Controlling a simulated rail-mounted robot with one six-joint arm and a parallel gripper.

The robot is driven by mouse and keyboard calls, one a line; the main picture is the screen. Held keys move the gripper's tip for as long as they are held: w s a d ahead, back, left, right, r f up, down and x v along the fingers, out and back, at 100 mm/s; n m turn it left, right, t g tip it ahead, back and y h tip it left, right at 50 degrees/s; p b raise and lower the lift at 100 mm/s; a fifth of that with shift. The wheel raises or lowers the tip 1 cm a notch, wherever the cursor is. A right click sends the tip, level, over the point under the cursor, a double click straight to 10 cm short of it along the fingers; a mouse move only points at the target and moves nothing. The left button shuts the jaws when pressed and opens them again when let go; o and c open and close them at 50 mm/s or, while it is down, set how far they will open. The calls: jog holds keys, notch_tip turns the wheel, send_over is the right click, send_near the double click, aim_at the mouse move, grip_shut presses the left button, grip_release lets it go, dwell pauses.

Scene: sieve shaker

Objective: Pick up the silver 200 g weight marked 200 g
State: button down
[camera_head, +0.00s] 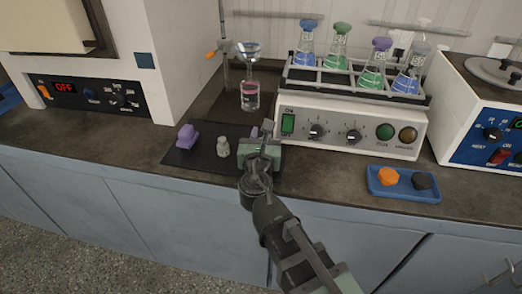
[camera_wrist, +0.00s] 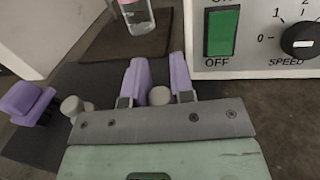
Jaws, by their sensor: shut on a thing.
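My gripper (camera_wrist: 158,72) has two purple fingers, pointing away from the camera over the dark mat. They are shut on a silver weight (camera_wrist: 160,95), whose rounded top shows between them near their bases. Its marking cannot be read, and whether it touches the mat cannot be told. In the head view my gripper (camera_head: 262,133) is at the right part of the mat, and its own body hides the held weight. A second silver weight (camera_head: 222,147) stands on the mat left of my gripper; it also shows in the wrist view (camera_wrist: 72,105).
A purple object (camera_head: 187,137) stands at the mat's left (camera_head: 205,160). A flask with pink liquid (camera_head: 250,97) is behind. A shaker with several flasks (camera_head: 350,135) is close on the right. A blue tray (camera_head: 403,194) with orange and black knobs lies farther right.

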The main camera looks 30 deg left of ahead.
dwell(0.3)
notch_tip(320, 180, up, 20)
jog(key=p, duration=2)
